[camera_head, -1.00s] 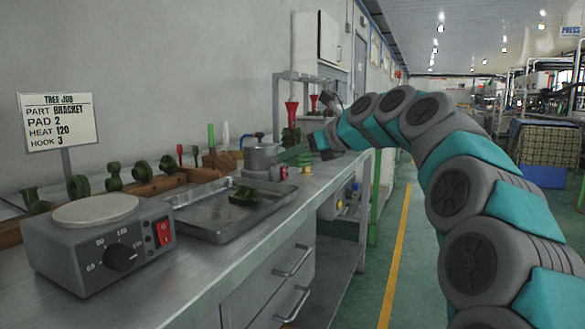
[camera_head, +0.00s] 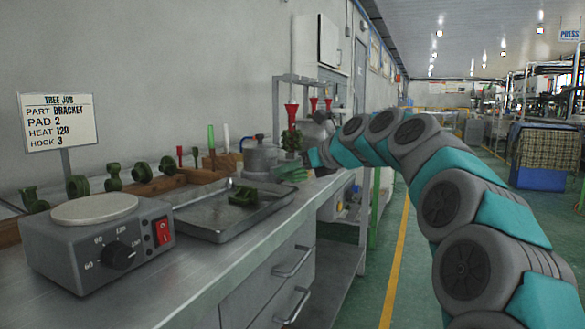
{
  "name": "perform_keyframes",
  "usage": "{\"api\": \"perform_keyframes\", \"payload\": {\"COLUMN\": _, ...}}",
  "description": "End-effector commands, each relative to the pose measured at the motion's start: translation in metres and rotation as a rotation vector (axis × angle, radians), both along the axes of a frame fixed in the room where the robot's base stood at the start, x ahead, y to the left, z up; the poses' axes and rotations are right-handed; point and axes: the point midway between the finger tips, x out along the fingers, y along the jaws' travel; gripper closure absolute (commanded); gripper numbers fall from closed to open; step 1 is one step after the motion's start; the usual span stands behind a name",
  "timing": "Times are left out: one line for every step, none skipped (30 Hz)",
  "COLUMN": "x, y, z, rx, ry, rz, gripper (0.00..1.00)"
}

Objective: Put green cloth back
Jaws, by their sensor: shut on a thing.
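The green cloth (camera_head: 291,174) shows as a light green, folded shape at the far end of the bench, just right of the grey lidded pot. My gripper (camera_head: 308,164) comes in from the right and is shut on the cloth's upper right side. The cloth is at about the height of the bench top; I cannot tell whether it rests on it. The fingertips are small and partly hidden.
The steel bench (camera_head: 255,255) holds a metal tray (camera_head: 215,222) with a dark green piece (camera_head: 243,196), a hot plate (camera_head: 102,240) and a grey pot (camera_head: 261,157). Red funnels (camera_head: 292,113) stand behind the gripper.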

Motion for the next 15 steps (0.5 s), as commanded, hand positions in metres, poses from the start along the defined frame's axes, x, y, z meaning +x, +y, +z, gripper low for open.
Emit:
{"api": "perform_keyframes", "payload": {"x": 0.000, "y": 0.000, "z": 0.000, "rx": 0.001, "ry": 0.001, "rz": 0.000, "gripper": 0.92}}
{"api": "perform_keyframes", "payload": {"x": 0.000, "y": 0.000, "z": -0.001, "rx": 0.001, "ry": -0.001, "rz": 0.000, "gripper": 0.92}}
{"api": "perform_keyframes", "payload": {"x": 0.000, "y": 0.000, "z": -0.002, "rx": 0.000, "ry": -0.001, "rz": -0.001, "gripper": 0.92}}
{"api": "perform_keyframes", "payload": {"x": 0.000, "y": 0.000, "z": -0.003, "rx": 0.000, "ry": -0.001, "rz": -0.001, "gripper": 0.92}}
{"api": "perform_keyframes", "payload": {"x": 0.000, "y": 0.000, "z": -0.004, "rx": 0.001, "ry": 0.001, "rz": 0.000, "gripper": 0.92}}
{"api": "perform_keyframes", "payload": {"x": 0.000, "y": 0.000, "z": -0.005, "rx": 0.001, "ry": 0.001, "rz": 0.000, "gripper": 0.92}}
{"api": "perform_keyframes", "payload": {"x": 0.000, "y": 0.000, "z": -0.006, "rx": 0.001, "ry": 0.002, "rz": 0.000, "gripper": 0.92}}
{"api": "perform_keyframes", "payload": {"x": 0.000, "y": 0.000, "z": -0.008, "rx": 0.000, "ry": 0.003, "rz": 0.000, "gripper": 0.92}}
{"api": "perform_keyframes", "payload": {"x": -0.001, "y": 0.000, "z": -0.009, "rx": 0.000, "ry": 0.003, "rz": 0.001, "gripper": 0.92}}
{"api": "perform_keyframes", "payload": {"x": -0.001, "y": 0.000, "z": -0.010, "rx": 0.000, "ry": 0.004, "rz": 0.001, "gripper": 0.92}}
{"api": "perform_keyframes", "payload": {"x": -0.001, "y": 0.000, "z": -0.010, "rx": 0.000, "ry": 0.003, "rz": 0.001, "gripper": 0.92}}
{"api": "perform_keyframes", "payload": {"x": -0.001, "y": 0.000, "z": -0.011, "rx": 0.000, "ry": 0.003, "rz": 0.001, "gripper": 0.92}}
{"api": "perform_keyframes", "payload": {"x": 0.000, "y": 0.000, "z": -0.010, "rx": 0.000, "ry": 0.003, "rz": 0.001, "gripper": 0.92}}
{"api": "perform_keyframes", "payload": {"x": -0.001, "y": 0.000, "z": -0.010, "rx": 0.000, "ry": 0.001, "rz": 0.001, "gripper": 0.36}}
{"api": "perform_keyframes", "payload": {"x": -0.001, "y": 0.000, "z": -0.010, "rx": 0.000, "ry": 0.001, "rz": 0.001, "gripper": 0.32}}
